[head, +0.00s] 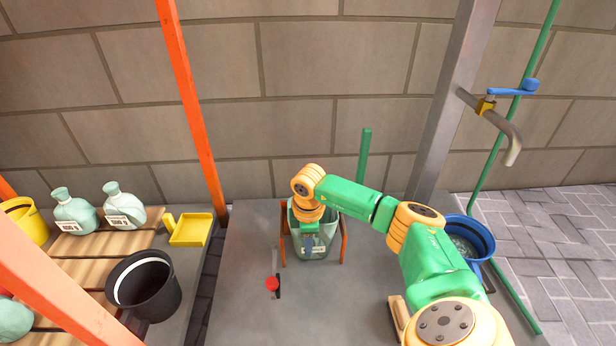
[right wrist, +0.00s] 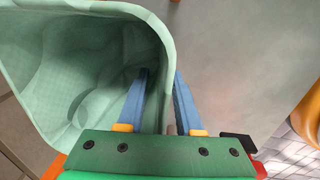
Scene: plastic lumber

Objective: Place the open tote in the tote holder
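The open tote (head: 322,243) is pale green with a white label. It stands roughly upright between the orange posts of the tote holder (head: 343,246) on the grey surface. My right gripper (head: 308,241) reaches down at its rim. In the right wrist view, my gripper's blue fingers (right wrist: 161,72) straddle the wall of the tote (right wrist: 85,75), one inside and one outside. A gap shows between the inner finger and the wall, so the gripper looks open. The tote's base and its contact with the holder are hidden. My left gripper is not in view.
A red-and-black item (head: 272,284) lies left of the holder. A blue bucket (head: 467,238) stands to the right. Pale green jugs (head: 124,206), a black bucket (head: 144,286) and a yellow dustpan-like tray (head: 190,230) are at left. A grey post (head: 450,105) rises behind.

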